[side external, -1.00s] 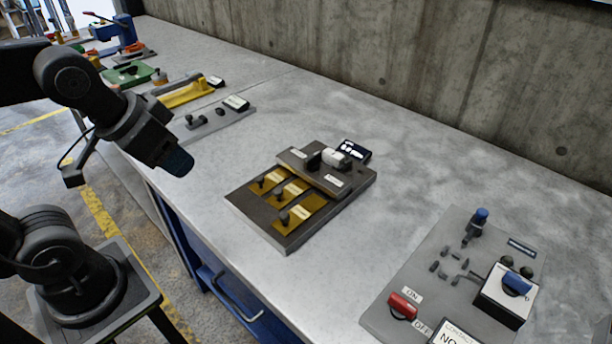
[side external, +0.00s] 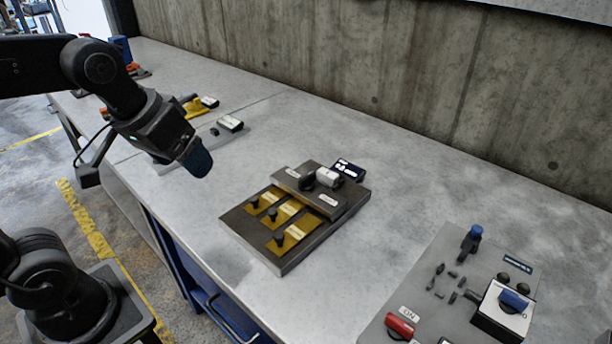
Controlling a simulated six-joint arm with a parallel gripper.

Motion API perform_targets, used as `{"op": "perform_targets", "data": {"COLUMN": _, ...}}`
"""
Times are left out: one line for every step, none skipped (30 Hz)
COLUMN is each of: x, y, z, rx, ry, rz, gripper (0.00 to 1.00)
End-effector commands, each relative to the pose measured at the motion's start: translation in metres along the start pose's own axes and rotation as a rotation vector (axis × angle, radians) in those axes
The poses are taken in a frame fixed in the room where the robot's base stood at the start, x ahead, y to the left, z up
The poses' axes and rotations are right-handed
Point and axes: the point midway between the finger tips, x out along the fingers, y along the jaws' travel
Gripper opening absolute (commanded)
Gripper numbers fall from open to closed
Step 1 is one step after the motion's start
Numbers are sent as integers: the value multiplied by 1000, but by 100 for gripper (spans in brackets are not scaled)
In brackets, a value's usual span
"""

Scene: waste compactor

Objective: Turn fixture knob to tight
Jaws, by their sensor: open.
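The fixture (side external: 240,222) is a dark plate on the grey bench in the middle of the side external view. It carries several yellow blocks (side external: 288,239) with small black pegs. A raised dark block (side external: 292,181) at its back bears a black and white knob (side external: 326,178) and small white labels too small to read. My gripper (side external: 196,160) hangs in the air to the left of the fixture and touches nothing. Its fingers look dark blue and are apart from the knob; nothing shows between them.
A grey panel (side external: 425,262) with a red switch (side external: 400,325), a blue-topped lever and a blue switch lies at the front right. Another panel (side external: 231,124) and tools sit at the back left. A concrete wall (side external: 400,80) bounds the bench. Bare bench lies around the fixture.

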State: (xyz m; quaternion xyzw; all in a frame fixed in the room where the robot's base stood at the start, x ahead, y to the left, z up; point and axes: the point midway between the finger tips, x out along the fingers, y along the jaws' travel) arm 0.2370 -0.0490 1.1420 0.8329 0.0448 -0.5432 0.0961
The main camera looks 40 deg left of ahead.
Motion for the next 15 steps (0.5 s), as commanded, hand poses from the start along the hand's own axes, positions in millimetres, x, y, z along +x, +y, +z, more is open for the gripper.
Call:
{"op": "perform_targets", "data": {"x": 2, "y": 3, "z": -18, "rx": -84, "ry": -37, "rz": 4, "gripper": 79}}
{"op": "perform_targets", "data": {"x": 4, "y": 4, "z": -28, "rx": -141, "ry": -60, "rz": 6, "gripper": 79}}
{"op": "perform_targets", "data": {"x": 6, "y": 7, "z": -43, "rx": -219, "ry": -88, "rz": 11, "gripper": 79}}
{"op": "perform_targets", "data": {"x": 9, "y": 8, "z": -53, "rx": -274, "ry": -110, "rz": 12, "gripper": 79}}
{"op": "perform_targets", "data": {"x": 12, "y": 10, "z": -64, "rx": -332, "ry": -131, "rz": 14, "gripper": 79}}
{"op": "perform_targets", "data": {"x": 16, "y": 11, "z": -78, "rx": -407, "ry": -161, "rz": 14, "gripper": 79}}
{"op": "perform_targets", "data": {"x": 21, "y": 12, "z": -88, "rx": -464, "ry": -183, "rz": 14, "gripper": 79}}
{"op": "perform_targets", "data": {"x": 26, "y": 13, "z": -98, "rx": -520, "ry": -206, "rz": 12, "gripper": 79}}
{"op": "perform_targets", "data": {"x": 32, "y": 14, "z": -112, "rx": -596, "ry": -235, "rz": 10, "gripper": 79}}
{"op": "perform_targets", "data": {"x": 38, "y": 14, "z": -121, "rx": -651, "ry": -258, "rz": 7, "gripper": 79}}
{"op": "perform_targets", "data": {"x": 45, "y": 14, "z": -131, "rx": -706, "ry": -280, "rz": 4, "gripper": 79}}
{"op": "perform_targets", "data": {"x": 54, "y": 14, "z": -143, "rx": -780, "ry": -311, "rz": -2, "gripper": 79}}
{"op": "perform_targets", "data": {"x": 61, "y": 13, "z": -152, "rx": -836, "ry": -334, "rz": -7, "gripper": 79}}
{"op": "perform_targets", "data": {"x": 69, "y": 12, "z": -161, "rx": -891, "ry": -357, "rz": -12, "gripper": 79}}
{"op": "perform_targets", "data": {"x": 80, "y": 11, "z": -172, "rx": -963, "ry": -388, "rz": -21, "gripper": 79}}
